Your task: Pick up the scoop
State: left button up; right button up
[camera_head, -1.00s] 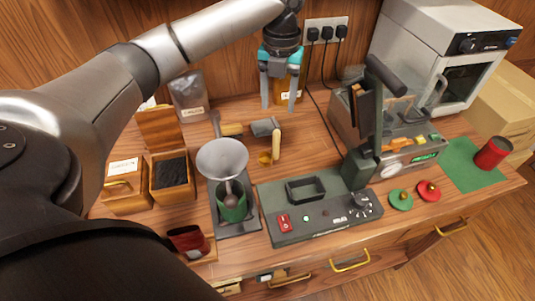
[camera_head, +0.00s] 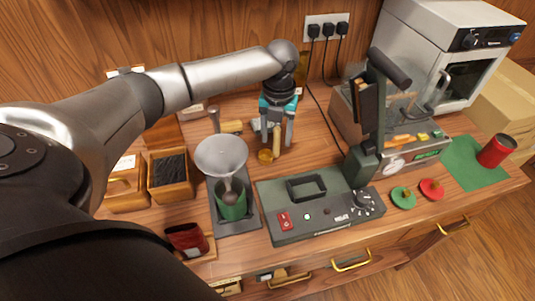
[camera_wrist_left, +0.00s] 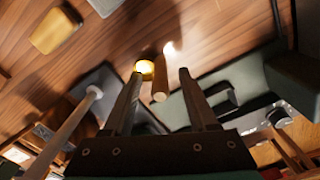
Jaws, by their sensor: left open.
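The scoop has a light wooden handle (camera_head: 277,141) and a grey metal pan, which is mostly hidden behind my left gripper in the head view. My left gripper (camera_head: 276,146) is open and points down over the scoop, its fingers on either side of the handle. In the left wrist view the handle (camera_wrist_left: 160,80) appears end-on between the open fingertips of the left gripper (camera_wrist_left: 160,73), with gaps visible on both sides. My right gripper is not in view.
A small brass piece (camera_head: 265,156) lies just in front of the handle. A dark control box (camera_head: 290,230) and a press (camera_head: 362,165) are close on the right.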

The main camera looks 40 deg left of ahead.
pick_arm(q)
jog(key=shift+c, duration=0.3)
grip_shut()
dwell(0.3)
